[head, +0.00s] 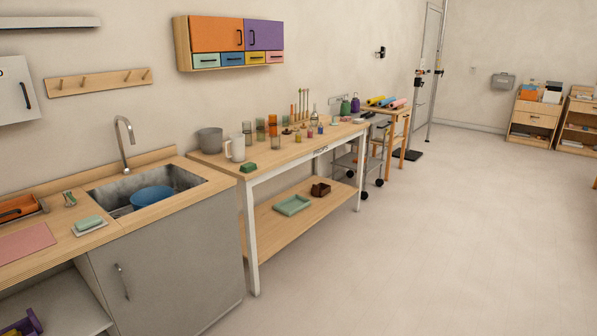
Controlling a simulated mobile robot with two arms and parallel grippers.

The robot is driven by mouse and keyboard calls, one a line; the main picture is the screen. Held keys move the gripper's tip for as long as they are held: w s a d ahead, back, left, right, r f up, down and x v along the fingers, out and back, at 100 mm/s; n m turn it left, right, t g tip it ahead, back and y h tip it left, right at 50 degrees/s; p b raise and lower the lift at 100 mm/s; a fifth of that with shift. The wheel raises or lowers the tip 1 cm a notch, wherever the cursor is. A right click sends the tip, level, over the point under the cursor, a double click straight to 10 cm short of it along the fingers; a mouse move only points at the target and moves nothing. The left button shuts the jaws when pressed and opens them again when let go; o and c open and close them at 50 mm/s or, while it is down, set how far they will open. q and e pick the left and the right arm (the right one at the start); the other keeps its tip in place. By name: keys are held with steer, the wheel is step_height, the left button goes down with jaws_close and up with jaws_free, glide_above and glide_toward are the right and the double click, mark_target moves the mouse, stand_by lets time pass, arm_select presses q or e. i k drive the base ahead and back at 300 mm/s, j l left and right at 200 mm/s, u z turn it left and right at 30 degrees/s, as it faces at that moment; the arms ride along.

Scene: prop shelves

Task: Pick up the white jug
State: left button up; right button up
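The white jug (236,149) stands upright near the left end of the long wooden table, in the head view. Its handle points to the left. A grey pot (209,140) stands just behind it to the left, and a green sponge-like block (248,168) lies in front of it near the table's edge. Neither of my grippers is in view.
The wooden table (289,152) carries several glasses and bottles right of the jug. A counter with a sink (172,184) and blue basin (152,195) adjoins it on the left. The floor (430,230) in front is clear. A wall cabinet (230,38) hangs above.

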mark_target(237, 142)
steer(key=i, duration=0.95)
steer(key=i+u, duration=0.1)
steer(key=i, duration=0.8)
steer(key=i+l, duration=0.15)
steer(key=i, duration=0.8)
